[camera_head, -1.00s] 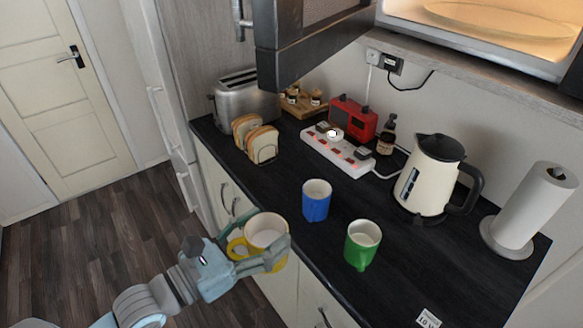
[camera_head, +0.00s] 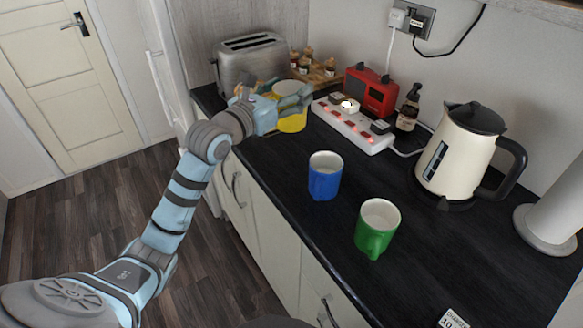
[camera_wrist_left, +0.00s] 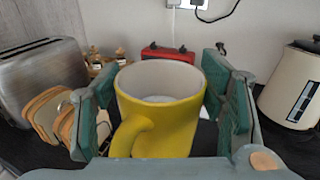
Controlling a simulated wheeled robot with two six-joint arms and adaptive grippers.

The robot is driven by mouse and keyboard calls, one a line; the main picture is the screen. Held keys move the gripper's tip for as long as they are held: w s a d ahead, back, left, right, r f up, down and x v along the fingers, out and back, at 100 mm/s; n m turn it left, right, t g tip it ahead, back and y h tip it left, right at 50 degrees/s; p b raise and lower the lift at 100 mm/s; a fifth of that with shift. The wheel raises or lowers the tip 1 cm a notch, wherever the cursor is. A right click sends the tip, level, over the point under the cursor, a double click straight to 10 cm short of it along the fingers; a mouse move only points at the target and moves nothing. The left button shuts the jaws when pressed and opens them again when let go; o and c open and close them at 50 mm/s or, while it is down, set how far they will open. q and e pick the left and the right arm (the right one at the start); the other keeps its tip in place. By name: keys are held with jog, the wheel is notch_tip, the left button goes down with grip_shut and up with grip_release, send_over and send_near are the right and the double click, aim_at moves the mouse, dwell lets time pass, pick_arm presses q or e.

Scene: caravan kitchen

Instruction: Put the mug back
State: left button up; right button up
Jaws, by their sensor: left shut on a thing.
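The yellow mug (camera_head: 293,123) with a white inside is at the far left part of the dark counter, in front of the toaster. In the left wrist view the yellow mug (camera_wrist_left: 160,122) is upright between the two green finger pads, its handle facing the camera. My left gripper (camera_head: 285,98) is shut on it and covers much of it in the head view. I cannot tell whether its base touches the counter. A blue mug (camera_head: 324,178) and a green mug (camera_head: 375,232) stand upright on the counter, nearer. My right gripper is not in view.
A steel toaster (camera_head: 250,62) stands behind the gripper; bread slices in a rack (camera_wrist_left: 60,115) are left of the mug. A white power strip (camera_head: 350,127), red radio (camera_head: 370,92), brown bottle (camera_head: 408,108) and cream kettle (camera_head: 458,155) line the back.

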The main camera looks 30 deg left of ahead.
pick_arm(q)
jog(key=shift+y, duration=0.3)
jog(key=w+r, duration=0.1)
jog(key=w+a+r+b, duration=0.1)
jog(key=r, duration=0.1)
jog(key=w+r+b, duration=0.1)
jog(key=w+r, duration=0.1)
jog(key=shift+a+r, duration=0.1)
jog(key=shift+a, duration=0.25)
notch_tip(320, 180, down, 19)
jog(key=b, duration=0.4)
jog(key=shift+f, duration=0.2)
jog(key=o, duration=1.9)
jog(key=shift+o, duration=0.2)
jog(key=shift+s, duration=0.1)
